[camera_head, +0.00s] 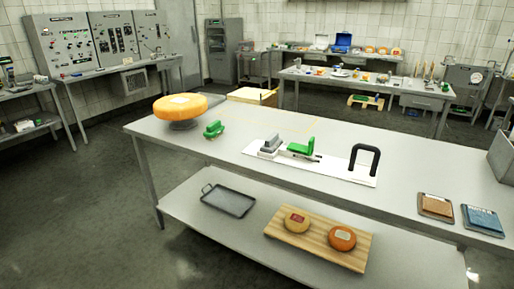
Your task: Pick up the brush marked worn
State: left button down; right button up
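A small green object (214,130), possibly a brush, lies on the grey metal table to the right of the orange cheese wheel. Another green object (301,148), with an upright block shape, sits on the white sheet (347,175) at the table's middle. No marking "worn" is readable on either, so I cannot tell which is the worn brush. Neither gripper is in view.
The orange cheese wheel (180,106) rests on a low stand. A grey block (269,146) and a black arch handle (365,161) are on the sheet. Brown (436,206) and blue (483,219) flat items lie right. The lower shelf holds a tray (229,200) and a wooden board (317,240).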

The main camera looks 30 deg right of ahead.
aim_at(272, 142)
jog(key=u, duration=0.5)
jog(key=i, duration=2.5)
jog(key=z, duration=1.4)
jog(key=i, duration=0.85)
jog(key=z, duration=0.95)
